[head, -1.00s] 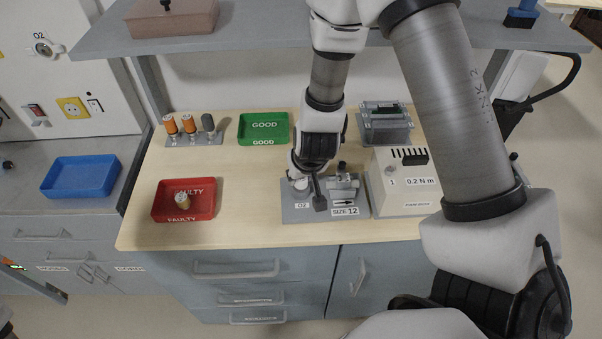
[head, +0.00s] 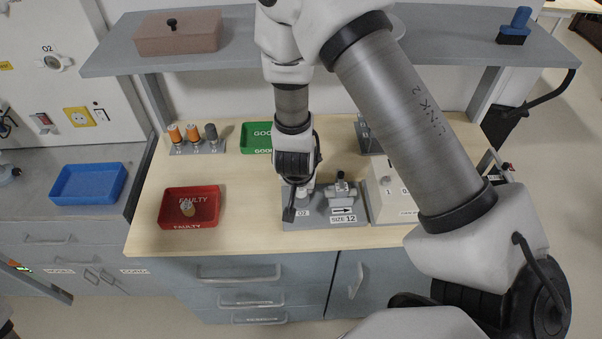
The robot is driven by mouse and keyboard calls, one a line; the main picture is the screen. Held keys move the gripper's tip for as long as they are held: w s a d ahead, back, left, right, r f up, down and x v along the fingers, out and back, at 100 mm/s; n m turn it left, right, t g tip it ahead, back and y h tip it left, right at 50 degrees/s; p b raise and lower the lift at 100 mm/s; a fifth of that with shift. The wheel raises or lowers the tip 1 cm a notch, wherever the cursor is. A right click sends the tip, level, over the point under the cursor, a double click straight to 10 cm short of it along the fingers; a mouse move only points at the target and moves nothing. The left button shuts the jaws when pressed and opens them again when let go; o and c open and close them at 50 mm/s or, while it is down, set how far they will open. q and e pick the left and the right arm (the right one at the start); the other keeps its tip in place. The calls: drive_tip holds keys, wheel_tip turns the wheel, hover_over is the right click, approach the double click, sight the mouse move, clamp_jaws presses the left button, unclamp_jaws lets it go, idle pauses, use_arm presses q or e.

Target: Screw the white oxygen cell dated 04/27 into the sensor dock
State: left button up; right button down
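The sensor dock (head: 302,221) is a grey block labelled O2 at the front middle of the bench. My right gripper (head: 297,203) points down over the dock's O2 side. A small white part, possibly the oxygen cell (head: 308,191), shows beside the gripper at the dock; its date cannot be read. The gripper's own wrist hides its fingers, so I cannot tell whether it holds anything. My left gripper is not in view.
A fixture marked SIZE 12 (head: 341,200) stands right of the O2 spot, beside a white torque box (head: 385,190). A red FAULTY tray (head: 172,222) holds a tan cell (head: 187,208). A rack (head: 197,149) with several cells and a green GOOD tray (head: 256,150) stand behind.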

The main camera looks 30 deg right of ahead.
drive_tip(key=shift+m, duration=0.3)
idle(0.4)
drive_tip(key=c, duration=1)
unclamp_jaws()
drive_tip(key=shift+o, duration=0.2)
